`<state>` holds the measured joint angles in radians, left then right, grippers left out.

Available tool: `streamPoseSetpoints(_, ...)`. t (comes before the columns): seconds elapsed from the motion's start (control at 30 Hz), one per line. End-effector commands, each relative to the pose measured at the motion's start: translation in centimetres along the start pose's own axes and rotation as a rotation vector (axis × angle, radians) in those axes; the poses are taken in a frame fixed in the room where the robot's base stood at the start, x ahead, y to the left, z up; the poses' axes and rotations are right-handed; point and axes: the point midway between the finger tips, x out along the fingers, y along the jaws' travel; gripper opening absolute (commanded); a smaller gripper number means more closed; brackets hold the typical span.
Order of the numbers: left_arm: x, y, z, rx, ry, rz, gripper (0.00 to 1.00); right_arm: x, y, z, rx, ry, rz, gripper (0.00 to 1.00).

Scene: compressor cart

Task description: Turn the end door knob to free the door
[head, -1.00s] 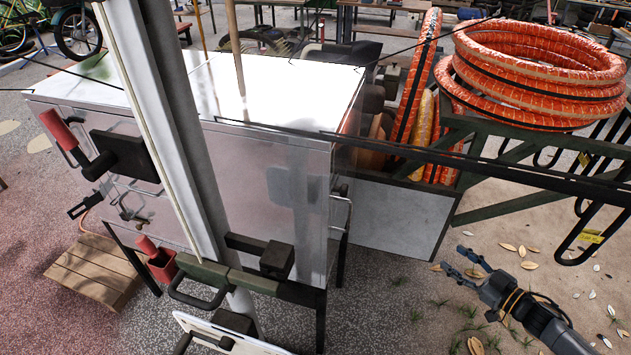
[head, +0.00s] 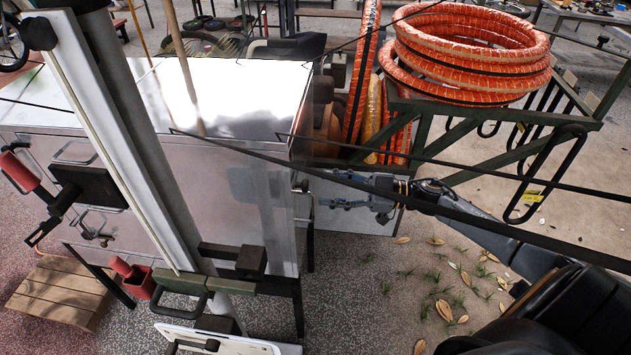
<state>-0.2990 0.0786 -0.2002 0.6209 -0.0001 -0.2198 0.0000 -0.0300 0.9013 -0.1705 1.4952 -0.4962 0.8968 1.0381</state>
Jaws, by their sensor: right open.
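The compressor cart's box has a shiny metal top (head: 225,90) and a pale long side. Its end door faces right and shows only at a steep slant. A small dark fitting (head: 302,186) stands at that end, with a thin bar handle just below it; I cannot tell for sure that the fitting is the knob. My right gripper (head: 327,189) is open, with its fingers pointing left toward the end door, close to the fitting. I see nothing between the fingers, and cannot tell whether they touch anything. My left gripper is not in view.
Orange hose coils (head: 465,55) lie on a green rack (head: 470,150) behind my right arm. A pale post (head: 130,140) crosses in front of the box. Thin dark lines span the view. A wooden pallet (head: 62,290) lies at lower left. Leaf-strewn ground right of the cart is open.

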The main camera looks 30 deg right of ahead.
Motion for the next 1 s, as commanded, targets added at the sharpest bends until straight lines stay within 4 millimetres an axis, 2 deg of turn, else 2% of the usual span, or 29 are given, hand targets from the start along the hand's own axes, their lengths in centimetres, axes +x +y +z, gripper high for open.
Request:
streamPoseSetpoints(0.1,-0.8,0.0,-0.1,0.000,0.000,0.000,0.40,2.0,0.1,-0.3,0.000,0.002,0.002,0.50)
streamPoseSetpoints(0.23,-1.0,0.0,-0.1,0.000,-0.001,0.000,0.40,3.2,0.1,-0.1,-0.001,0.001,0.001,0.50)
streamPoseSetpoints(0.6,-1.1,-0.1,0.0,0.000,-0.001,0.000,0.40,3.7,0.0,0.1,0.000,-0.001,0.000,0.50)
streamPoseSetpoints(0.67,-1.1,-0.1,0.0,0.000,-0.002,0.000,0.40,3.7,0.0,0.1,0.000,-0.001,0.000,0.40)
streamPoseSetpoints(0.87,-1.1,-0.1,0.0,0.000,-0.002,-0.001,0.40,3.7,0.0,0.1,0.000,-0.001,0.001,0.00)
streamPoseSetpoints(1.0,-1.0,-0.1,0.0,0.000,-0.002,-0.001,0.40,3.7,0.0,0.1,-0.002,-0.001,0.001,0.00)
